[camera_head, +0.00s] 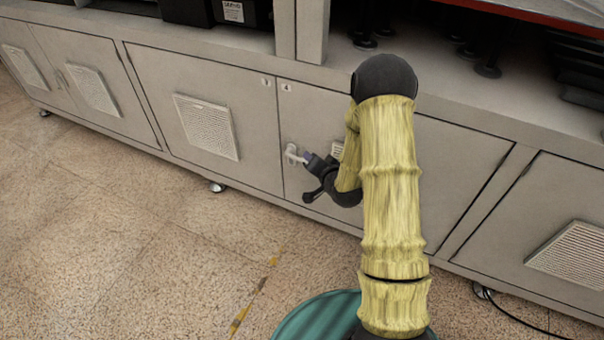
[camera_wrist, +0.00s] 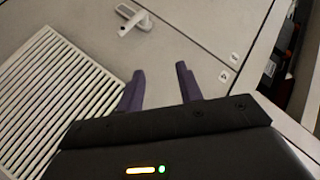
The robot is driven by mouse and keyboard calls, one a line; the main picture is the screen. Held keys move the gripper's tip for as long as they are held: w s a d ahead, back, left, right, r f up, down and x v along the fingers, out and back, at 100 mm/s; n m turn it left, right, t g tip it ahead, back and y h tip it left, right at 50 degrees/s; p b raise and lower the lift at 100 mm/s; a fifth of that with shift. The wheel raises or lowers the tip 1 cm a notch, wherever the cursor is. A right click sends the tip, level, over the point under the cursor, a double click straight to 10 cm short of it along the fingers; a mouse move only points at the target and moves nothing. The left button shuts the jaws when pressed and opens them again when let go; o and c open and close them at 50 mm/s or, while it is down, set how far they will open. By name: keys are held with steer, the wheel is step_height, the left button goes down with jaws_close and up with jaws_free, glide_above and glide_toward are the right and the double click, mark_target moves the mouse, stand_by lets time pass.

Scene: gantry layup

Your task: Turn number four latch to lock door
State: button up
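The number four door (camera_head: 440,165) is the grey cabinet door with a small "4" label (camera_head: 286,87) at its upper left corner. Its pale latch (camera_head: 292,153) sits near the door's left edge. In the wrist view the latch (camera_wrist: 134,22) is a light handle on a small base, near the top of the picture beyond the fingertips. My gripper (camera_head: 307,158) is beside the latch, to its right in the head view. In the wrist view my gripper (camera_wrist: 158,68) has two purple fingers spread apart with nothing between them. Contact with the latch does not show.
A louvred vent (camera_wrist: 60,95) is left of my fingers in the wrist view. The number three door (camera_head: 205,115) adjoins on the left in the head view. A countertop ledge (camera_head: 450,85) runs above the doors. The speckled floor (camera_head: 130,230) in front is clear.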

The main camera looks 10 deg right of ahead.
mark_target(301, 160)
step_height(301, 160, down, 17)
steer(key=s+d+m+t+b, duration=0.1)
steer(key=s+m+t+b, duration=0.1)
steer(key=m+t+b, duration=0.4)
steer(key=m+b, duration=0.1)
steer(key=b, duration=0.2)
steer(key=shift+d+y+b, duration=0.35)
steer(key=shift+y, duration=0.05)
steer(key=b+x, duration=0.4)
steer(key=x, duration=1.3)
steer(key=shift+w+r, duration=0.1)
steer(key=shift+w, duration=0.1)
